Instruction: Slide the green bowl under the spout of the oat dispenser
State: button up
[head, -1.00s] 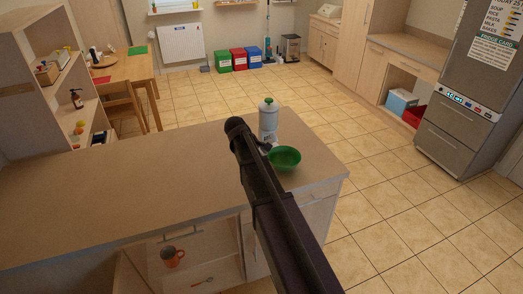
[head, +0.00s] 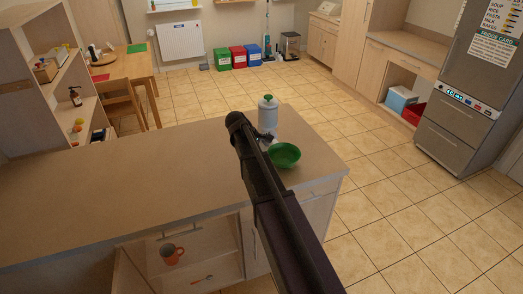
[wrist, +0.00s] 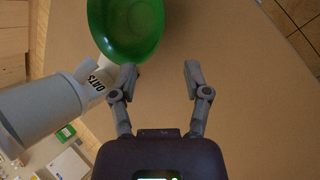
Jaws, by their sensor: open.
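The green bowl (head: 285,155) stands upright on the counter near its right end, just in front of and to the right of the white oat dispenser (head: 267,112) with a green knob. In the wrist view the bowl (wrist: 125,28) is at the top, and the dispenser (wrist: 45,108), marked OATS, lies at the left. My gripper (wrist: 159,72) is open and empty, fingers apart over bare counter. Its left fingertip is close to the bowl's near rim; I cannot tell whether they touch. In the head view my arm partly hides the gripper.
The counter (head: 120,185) is bare to the left of my arm. Its right edge is close beyond the bowl. An orange mug (head: 172,254) sits in the open compartment below. The fridge (head: 470,95) stands apart at the right across open floor.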

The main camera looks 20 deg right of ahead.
aim_at(278, 164)
jog(key=shift+b+x, duration=5.05)
jog(key=shift+x, duration=1.25)
grip_shut()
